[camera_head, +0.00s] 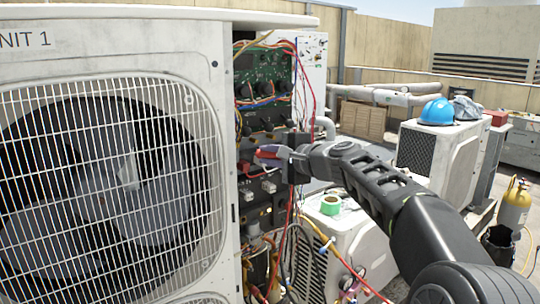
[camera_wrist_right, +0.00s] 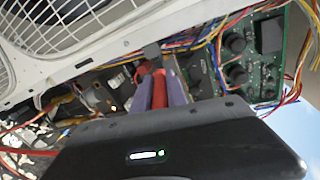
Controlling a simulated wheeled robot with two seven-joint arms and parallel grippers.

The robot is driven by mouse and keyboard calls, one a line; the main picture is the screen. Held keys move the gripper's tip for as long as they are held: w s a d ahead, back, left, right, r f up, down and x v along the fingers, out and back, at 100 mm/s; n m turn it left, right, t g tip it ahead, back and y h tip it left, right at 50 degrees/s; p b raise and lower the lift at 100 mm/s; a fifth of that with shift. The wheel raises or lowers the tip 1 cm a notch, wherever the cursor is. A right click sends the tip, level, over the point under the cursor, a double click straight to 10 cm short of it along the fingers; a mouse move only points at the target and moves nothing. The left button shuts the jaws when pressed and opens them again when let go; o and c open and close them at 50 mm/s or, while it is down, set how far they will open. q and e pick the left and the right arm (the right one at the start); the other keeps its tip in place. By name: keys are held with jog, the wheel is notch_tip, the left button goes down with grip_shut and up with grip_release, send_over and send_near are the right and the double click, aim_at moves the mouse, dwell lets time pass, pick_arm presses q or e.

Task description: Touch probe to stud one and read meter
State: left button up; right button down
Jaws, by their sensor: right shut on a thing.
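My right gripper (camera_head: 284,154) reaches in from the right to the open electrical bay (camera_head: 262,130) of the condenser marked UNIT 1. It is shut on a red probe (camera_head: 267,151), whose front end points left into the bay. In the right wrist view the red probe (camera_wrist_right: 159,88) stands between the purple-grey fingers (camera_wrist_right: 160,94). Its tip is at or close to the dark panel parts; I cannot tell whether it touches. Stud one cannot be told apart from the small fittings. No meter reading is visible. My left gripper is out of view.
A green circuit board (camera_head: 262,72) and bundled wires fill the upper bay. The fan grille (camera_head: 110,180) borders it on the left. Green tape (camera_head: 331,205) lies on a lower unit; loose hoses hang nearby. A blue helmet (camera_head: 437,112) rests on another unit.

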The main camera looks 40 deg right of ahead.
jog(key=r+p+x, duration=0.1)
jog(key=p+x, duration=0.2)
jog(key=x, duration=0.3)
jog(key=shift+w+p, duration=0.25)
jog(key=shift+p, duration=0.15)
jog(key=shift+r, duration=0.1)
jog(key=shift+w, duration=0.45)
dwell(1.1)
jog(key=shift+s, duration=0.1)
dwell(0.4)
jog(key=shift+f+b+v, duration=0.25)
jog(key=shift+b+v, duration=0.45)
jog(key=shift+v, duration=0.4)
jog(key=shift+f+b+v, duration=0.2)
jog(key=shift+b+v, duration=0.5)
jog(key=shift+v, duration=0.4)
jog(key=shift+f+b+v, duration=0.25)
jog(key=shift+b+v, duration=0.45)
jog(key=shift+v, duration=0.4)
jog(key=shift+s+r, duration=0.1)
jog(key=shift+s, duration=0.05)
